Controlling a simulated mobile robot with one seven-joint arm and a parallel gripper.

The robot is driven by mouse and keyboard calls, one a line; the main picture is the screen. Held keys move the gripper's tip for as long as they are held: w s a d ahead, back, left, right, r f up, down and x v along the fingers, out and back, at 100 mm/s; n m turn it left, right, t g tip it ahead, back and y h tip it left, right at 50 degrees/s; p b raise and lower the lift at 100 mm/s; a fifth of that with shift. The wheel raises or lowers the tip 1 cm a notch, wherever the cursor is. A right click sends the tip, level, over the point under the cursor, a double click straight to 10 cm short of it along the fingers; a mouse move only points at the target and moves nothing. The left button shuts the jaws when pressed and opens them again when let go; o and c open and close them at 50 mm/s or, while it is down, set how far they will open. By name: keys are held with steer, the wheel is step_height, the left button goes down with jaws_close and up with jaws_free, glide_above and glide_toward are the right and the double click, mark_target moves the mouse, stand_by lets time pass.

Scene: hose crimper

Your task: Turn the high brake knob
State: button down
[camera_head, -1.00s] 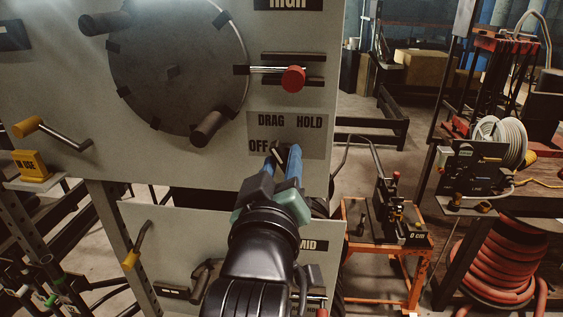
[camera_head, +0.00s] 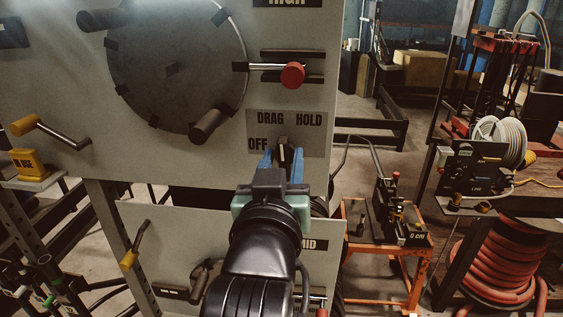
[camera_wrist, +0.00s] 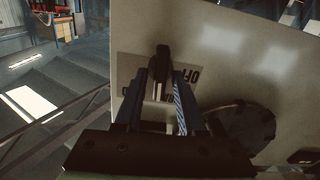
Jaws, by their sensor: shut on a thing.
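The high brake knob (camera_head: 284,150) is a black lever-shaped knob on the label plate (camera_head: 312,142) marked OFF, DRAG and HOLD, under the HIGH sign (camera_head: 288,2). It stands about upright, with its tip between DRAG and HOLD. My gripper (camera_head: 281,163) comes from below, with a blue finger on each side of the knob, and is shut on it. In the wrist view the knob (camera_wrist: 161,62) shows between the fingertips (camera_wrist: 160,88), and the plate's lettering is partly hidden by the fingers.
Above is a big dark disc (camera_head: 172,68) with handles. A red-knobbed lever (camera_head: 292,75) sticks out right of it. A yellow-handled crank (camera_head: 24,125) is at left. Below, the MID panel (camera_head: 312,245) is partly behind my arm. An orange stand (camera_head: 385,248) is at right.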

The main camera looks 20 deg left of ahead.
steer(key=m+b, duration=0.1)
steer(key=m, duration=0.6)
steer(key=shift+d, duration=0.15)
stand_by(0.4)
steer(key=c, duration=0.8)
jaws_free()
